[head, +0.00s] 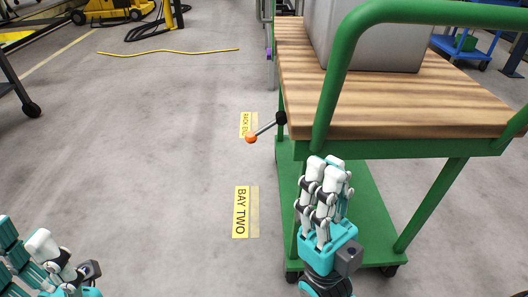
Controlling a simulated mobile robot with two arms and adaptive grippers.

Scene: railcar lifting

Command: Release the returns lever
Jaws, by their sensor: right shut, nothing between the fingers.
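A grey lever (265,128) with an orange knob (251,138) sticks out to the left from a black pivot on the side of a green cart. No readable marking shows on the lever itself, so I cannot tell whether it is the returns lever. My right gripper (328,168) is shut and empty, with its fingers pointing away. It is in front of the cart, right of and nearer than the knob, apart from the lever. My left gripper (45,250) is low at the left corner, partly cut off, far from the lever; its opening is unclear.
The green cart (330,118) has a wooden top bearing a grey bin (368,40), and a green handle rail (332,85). Yellow floor labels, one reading BAY TWO (241,212), lie left of it. Open floor (150,150) is at left, with a yellow cable (165,51) beyond.

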